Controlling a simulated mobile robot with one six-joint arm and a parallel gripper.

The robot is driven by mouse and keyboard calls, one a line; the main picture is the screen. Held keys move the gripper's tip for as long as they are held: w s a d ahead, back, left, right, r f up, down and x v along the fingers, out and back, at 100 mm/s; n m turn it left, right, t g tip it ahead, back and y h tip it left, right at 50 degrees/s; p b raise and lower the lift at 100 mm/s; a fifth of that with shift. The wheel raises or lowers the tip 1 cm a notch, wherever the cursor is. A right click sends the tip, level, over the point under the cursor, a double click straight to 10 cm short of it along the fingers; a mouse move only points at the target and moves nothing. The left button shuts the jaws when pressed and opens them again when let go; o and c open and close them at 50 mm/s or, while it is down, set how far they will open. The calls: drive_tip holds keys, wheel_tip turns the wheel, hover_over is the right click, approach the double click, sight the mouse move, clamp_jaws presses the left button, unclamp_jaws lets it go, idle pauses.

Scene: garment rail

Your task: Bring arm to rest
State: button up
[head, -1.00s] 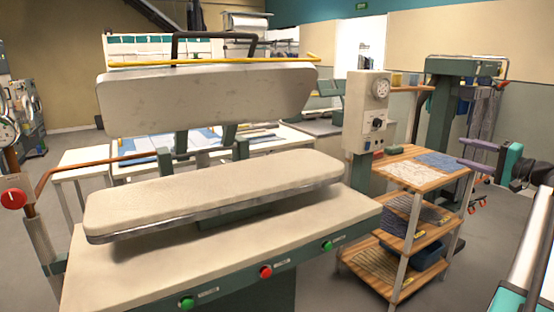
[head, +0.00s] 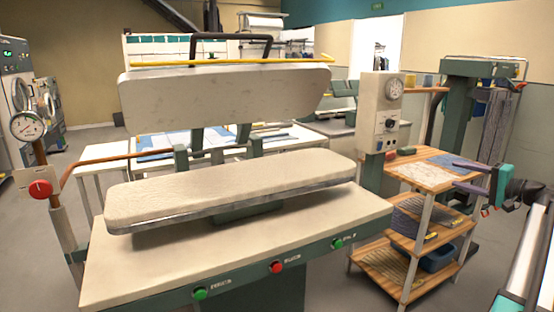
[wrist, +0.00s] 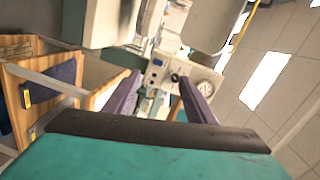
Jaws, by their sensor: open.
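My gripper (head: 456,175) is at the right of the head view, with two purple fingers pointing left. The fingers are apart, and nothing shows between them. In the head view it appears in front of the right side of the wooden shelf cart (head: 437,178); I cannot tell the distance. My arm (head: 530,240) runs down from it to the lower right corner. The wrist view shows both purple fingers spread (wrist: 157,85) in front of the teal gripper body, with the pale control box and its gauge (wrist: 205,88) seen beyond them, tilted.
A pressing machine with a long padded board (head: 235,190) and a raised upper plate (head: 225,92) fills the middle. A gauge post (head: 29,128) with a red knob stands left. The cart holds folded cloths (head: 455,165). Grey floor (head: 330,275) is open between press and cart.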

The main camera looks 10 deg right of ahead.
drive_tip(key=w+a+f+n+g+y+p, duration=0.1)
drive_tip(key=w+a+f+g, duration=0.15)
drive_tip(key=a+f, duration=0.95)
drive_tip(key=w+a+f+g+p, duration=0.1)
drive_tip(key=w+a+f+g, duration=0.15)
drive_tip(key=a+f, duration=0.95)
drive_tip(key=w+a+f+n+g+y, duration=0.15)
drive_tip(key=a+f+g, duration=0.25)
drive_tip(key=a+f, duration=0.8)
drive_tip(key=s+a+f+n+g+h+p, duration=0.15)
drive_tip(key=s+a+f+g, duration=0.25)
drive_tip(key=s+a+f, duration=0.8)
drive_tip(key=s+a+f+n+g+h+p, duration=0.1)
drive_tip(key=s+a+f+n+g, duration=0.25)
drive_tip(key=s+a+f, duration=0.6)
drive_tip(key=s+a+f+n+g+h, duration=0.1)
drive_tip(key=s+a+f, duration=0.1)
drive_tip(key=s, duration=0.5)
drive_tip(key=s+a+f+n+g+h+p, duration=0.1)
drive_tip(key=s+a+f+n+g+h, duration=0.1)
drive_tip(key=s+f, duration=0.2)
drive_tip(key=s+a+f+n+g+h, duration=0.1)
drive_tip(key=s+f, duration=0.3)
drive_tip(key=s, duration=0.5)
drive_tip(key=shift+s+a+n+g+h+p, duration=0.3)
drive_tip(key=shift+s+a+n+g, duration=0.1)
drive_tip(key=shift+a+n+g, duration=0.15)
drive_tip(key=shift+d+r, duration=0.1)
